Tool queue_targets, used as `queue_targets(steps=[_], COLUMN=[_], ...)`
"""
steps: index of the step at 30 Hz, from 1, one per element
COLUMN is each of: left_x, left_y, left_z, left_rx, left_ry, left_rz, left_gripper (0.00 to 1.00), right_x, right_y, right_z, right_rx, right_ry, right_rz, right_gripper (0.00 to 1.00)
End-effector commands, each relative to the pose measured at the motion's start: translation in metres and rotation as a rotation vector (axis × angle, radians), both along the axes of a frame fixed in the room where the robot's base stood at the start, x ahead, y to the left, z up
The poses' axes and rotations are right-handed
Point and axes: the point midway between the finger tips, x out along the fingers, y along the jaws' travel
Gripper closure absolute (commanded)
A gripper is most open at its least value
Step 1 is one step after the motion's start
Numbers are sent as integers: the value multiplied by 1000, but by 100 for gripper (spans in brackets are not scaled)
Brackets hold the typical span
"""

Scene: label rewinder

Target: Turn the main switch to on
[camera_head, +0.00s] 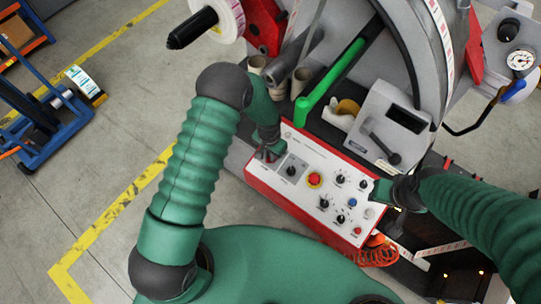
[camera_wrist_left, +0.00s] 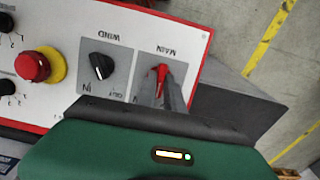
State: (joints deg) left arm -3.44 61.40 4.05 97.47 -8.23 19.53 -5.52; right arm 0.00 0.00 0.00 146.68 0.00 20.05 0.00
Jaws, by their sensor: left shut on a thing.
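The white control panel with a red rim (camera_head: 300,160) lies in the middle of the head view. The main switch (camera_wrist_left: 161,76) is a red knob on a grey plate marked MAIN in the left wrist view. My left gripper (camera_head: 268,152) is over the panel's left end. In the left wrist view its grey fingers (camera_wrist_left: 171,92) are shut on the main switch and cover part of it. In the head view the switch is mostly hidden by the gripper. My right gripper (camera_head: 382,192) is at the panel's right end; its fingers are too small and dark to judge.
The black WIND switch (camera_wrist_left: 101,66) is beside the main switch, then the red emergency button (camera_wrist_left: 32,66). Several knobs fill the panel's right half. The machine with a green bar (camera_head: 330,82) and a grey box (camera_head: 390,125) stands behind. Open floor is at left.

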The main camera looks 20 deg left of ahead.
Motion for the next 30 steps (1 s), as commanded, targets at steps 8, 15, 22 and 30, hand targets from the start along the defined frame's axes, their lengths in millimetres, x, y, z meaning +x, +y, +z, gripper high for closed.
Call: queue_targets(steps=[8, 15, 22, 30], left_x=[3, 3, 3, 3], left_y=[-1, -2, -2, -2], left_z=[1, 2, 3, 3], left_rx=[64, 107, 132, 142], left_ry=[-32, -48, -57, -62], left_rz=[-245, -410, -504, -544], left_gripper=[100, 100, 100, 100], right_x=[0, 0, 0, 0], right_y=[0, 0, 0, 0], right_z=[-15, -21, -25, -26], right_rx=[0, 0, 0, 0], right_ry=[0, 0, 0, 0], right_rz=[0, 0, 0, 0], right_gripper=[64, 64, 64, 64])
